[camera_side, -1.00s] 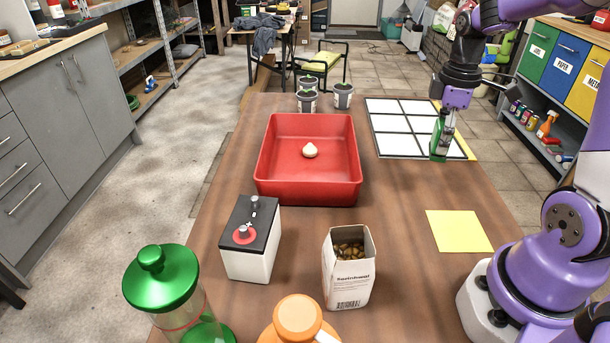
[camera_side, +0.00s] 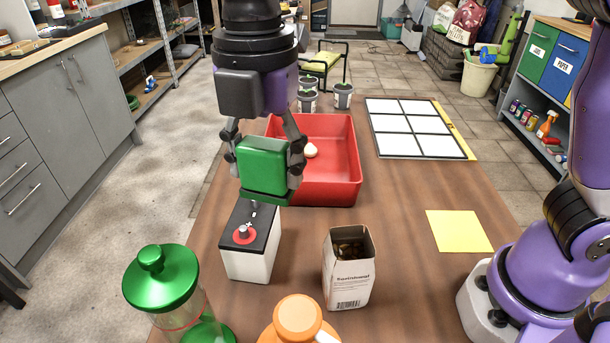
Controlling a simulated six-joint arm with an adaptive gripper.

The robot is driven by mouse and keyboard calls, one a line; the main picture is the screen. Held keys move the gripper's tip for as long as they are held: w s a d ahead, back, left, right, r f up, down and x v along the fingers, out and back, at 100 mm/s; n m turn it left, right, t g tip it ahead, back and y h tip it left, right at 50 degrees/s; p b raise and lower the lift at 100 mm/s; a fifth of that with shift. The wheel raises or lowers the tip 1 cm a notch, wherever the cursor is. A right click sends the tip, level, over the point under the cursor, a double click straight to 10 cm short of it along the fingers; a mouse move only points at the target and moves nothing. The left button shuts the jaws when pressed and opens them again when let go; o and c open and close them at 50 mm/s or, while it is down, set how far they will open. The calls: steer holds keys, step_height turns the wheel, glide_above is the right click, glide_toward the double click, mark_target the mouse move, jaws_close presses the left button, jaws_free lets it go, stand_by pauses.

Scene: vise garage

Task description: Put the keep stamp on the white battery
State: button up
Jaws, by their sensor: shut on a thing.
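The white battery (camera_side: 249,264) stands on the table at the front left, with a black top, two terminals and a red ring around the nearer one. My gripper (camera_side: 267,165) is shut on the green keep stamp (camera_side: 265,165), a green block with a wider lower rim. In the picture the stamp appears just above and behind the battery's far end, and its lower edge overlaps the battery's far terminal. I cannot tell the exact gap between them. The stamp's underside is hidden.
A red tray (camera_side: 340,192) holding a pale bulb (camera_side: 310,150) is behind the gripper. A yellow sheet (camera_side: 459,231) and a white-squared panel (camera_side: 415,128) lie right.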

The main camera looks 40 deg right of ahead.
steer(key=s+a+n, duration=0.3)
steer(key=a, duration=0.2)
glide_above(250, 220)
step_height(250, 220, down, 6)
steer(key=shift+s+r, duration=0.1)
steer(key=shift+f, duration=2.05)
steer(key=shift+f, duration=0.1)
steer(key=o, duration=1.1)
steer(key=shift+o, duration=0.2)
